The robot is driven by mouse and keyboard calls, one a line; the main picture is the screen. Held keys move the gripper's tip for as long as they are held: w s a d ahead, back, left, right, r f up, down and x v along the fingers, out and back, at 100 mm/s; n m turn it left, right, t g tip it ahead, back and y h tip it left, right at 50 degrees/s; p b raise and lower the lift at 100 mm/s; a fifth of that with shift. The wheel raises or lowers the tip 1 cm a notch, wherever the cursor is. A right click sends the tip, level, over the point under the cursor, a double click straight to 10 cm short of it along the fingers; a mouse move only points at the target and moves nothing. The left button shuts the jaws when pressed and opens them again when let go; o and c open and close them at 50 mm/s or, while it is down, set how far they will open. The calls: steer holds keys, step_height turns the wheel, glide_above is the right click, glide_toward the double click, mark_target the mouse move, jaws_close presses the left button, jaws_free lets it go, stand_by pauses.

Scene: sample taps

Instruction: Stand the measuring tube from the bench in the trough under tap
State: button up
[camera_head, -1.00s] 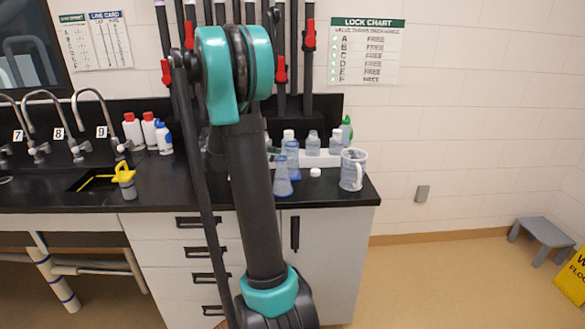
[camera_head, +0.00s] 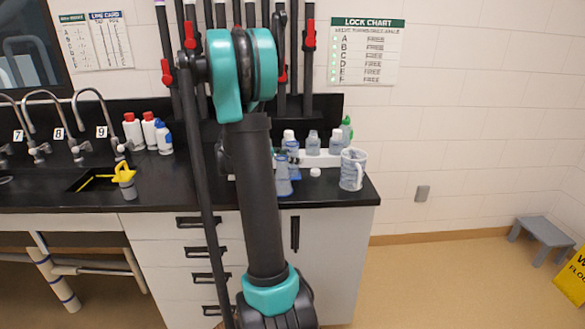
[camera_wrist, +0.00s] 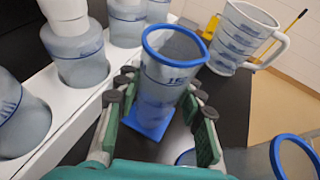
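The measuring tube (camera_wrist: 165,95), clear with a blue rim, blue marks and a square blue foot, stands on the dark bench in the wrist view. My gripper (camera_wrist: 162,95) is open, with its green-padded fingers on either side of the tube. Gaps seem to show between pads and tube, but contact cannot be told for certain. In the head view my arm hides the gripper and part of the bench. Taps numbered 7, 8 and 9 (camera_head: 90,110) stand at the left, over the dark trough (camera_head: 80,183), whose inside is barely visible.
A white rack (camera_wrist: 75,120) of bottles runs along the tube's left. A measuring jug (camera_wrist: 240,38) stands beyond it; another blue-rimmed vessel (camera_wrist: 295,155) is close at lower right. A yellow-topped item (camera_head: 125,180) stands at the trough's edge, with bottles (camera_head: 148,130) behind.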

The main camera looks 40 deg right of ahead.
steer(key=c, duration=0.6)
steer(key=shift+c, duration=0.2)
steer(key=shift+r, duration=0.1)
step_height(320, 180, up, 20)
